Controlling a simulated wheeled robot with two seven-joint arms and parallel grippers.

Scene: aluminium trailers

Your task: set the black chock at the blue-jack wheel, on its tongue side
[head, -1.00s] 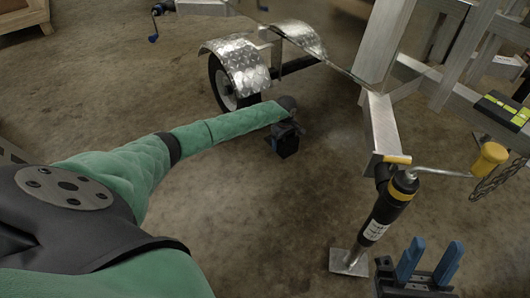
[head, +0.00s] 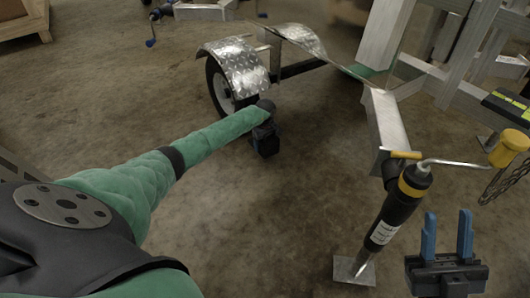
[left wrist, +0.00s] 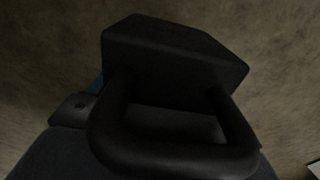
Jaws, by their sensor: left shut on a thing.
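My left gripper (head: 264,138), at the end of the green-sleeved arm, is low over the floor just in front of and right of a wheel (head: 217,86) under a diamond-plate fender. In the left wrist view it holds the black chock (left wrist: 175,55), a dark block with a thick loop handle. The fingers are mostly hidden there. The chock looks apart from the wheel, but the gap is hard to judge. A blue jack handle (head: 151,42) shows at the upper left; I cannot tell which trailer it serves. My right gripper (head: 447,240) is open and empty, blue fingers apart.
A black jack with a yellow band (head: 396,208) stands on a metal foot plate at the right, below an aluminium beam (head: 387,130). Its yellow crank knob (head: 508,148) sticks out to the right. The concrete floor (head: 300,200) between the jack and my left arm is clear.

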